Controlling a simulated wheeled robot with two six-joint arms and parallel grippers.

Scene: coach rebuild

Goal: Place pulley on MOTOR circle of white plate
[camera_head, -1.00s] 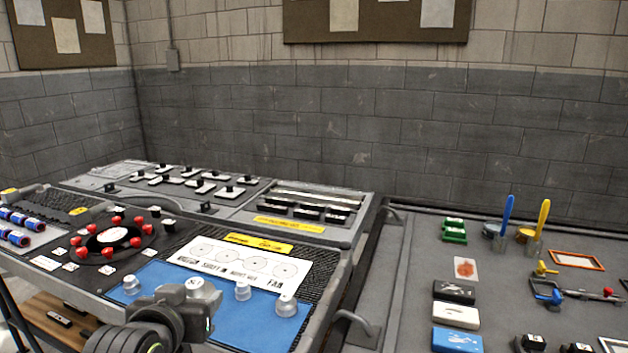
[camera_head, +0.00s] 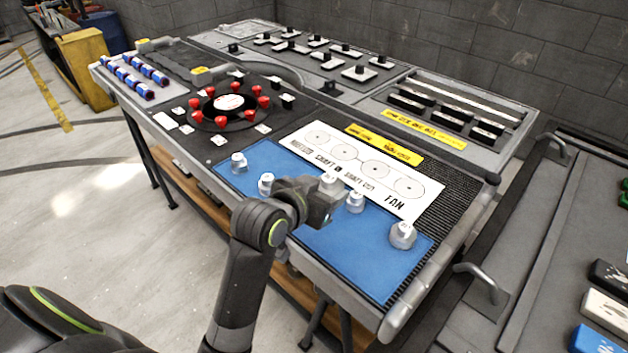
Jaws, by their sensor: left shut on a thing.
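The white plate (camera_head: 375,152) has a row of several circles. The leftmost circle (camera_head: 317,137) sits above a small label that seems to read MOTOR, and FAN is at the right end. My left gripper (camera_head: 326,198) is shut on a pale grey pulley (camera_head: 331,180), just in front of the plate's near edge. The gripper partly hides the pulley, and I cannot tell whether it is off the blue mat. Other pale pulleys stand on the blue mat (camera_head: 350,253): two to the left (camera_head: 239,162) (camera_head: 266,184) and two to the right (camera_head: 355,201) (camera_head: 402,235). My right gripper is out of view.
A round black dial with red knobs (camera_head: 229,104) lies left of the plate. A yellow label strip (camera_head: 384,145) lies behind it. A metal handle (camera_head: 478,280) sticks out at the right of the bench. All the plate's circles look empty.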

